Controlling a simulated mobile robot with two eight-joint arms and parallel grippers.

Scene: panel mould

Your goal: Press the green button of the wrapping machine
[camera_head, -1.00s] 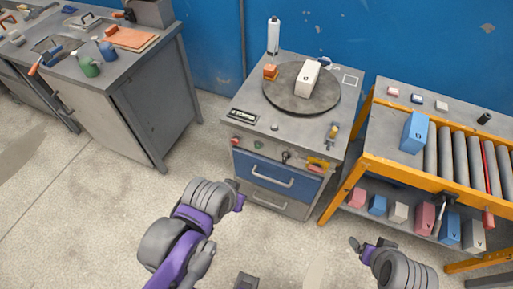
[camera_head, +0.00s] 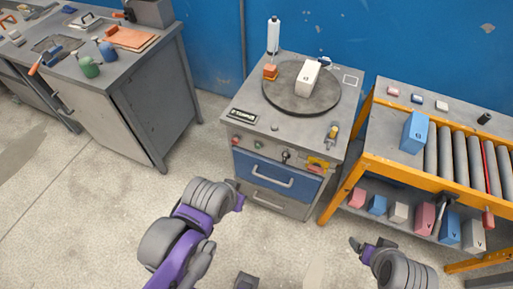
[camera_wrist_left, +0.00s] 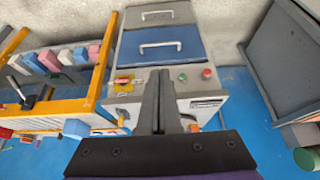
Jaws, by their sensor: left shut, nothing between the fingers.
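The wrapping machine (camera_head: 247,100) is a grey cabinet with a round dark turntable (camera_head: 290,104) on top. Its front panel has a small green button (camera_head: 258,145) and a red button (camera_head: 235,140) to its left. In the left wrist view the machine appears upside down, with the green button (camera_wrist_left: 183,77) just right of my left fingers and the red button (camera_wrist_left: 207,73) beyond it. My left gripper (camera_head: 240,196) is shut and empty, in front of the machine's left front, apart from the button. My right gripper (camera_head: 360,244) is low at the right; its finger opening is unclear.
A white box (camera_head: 307,78) sits on the turntable. A blue drawer (camera_head: 262,170) is below the buttons. A roller conveyor with an orange frame (camera_head: 345,192) stands at the right, with several boxes beneath. A grey workbench (camera_head: 115,115) stands at the left. The floor (camera_head: 90,230) between is clear.

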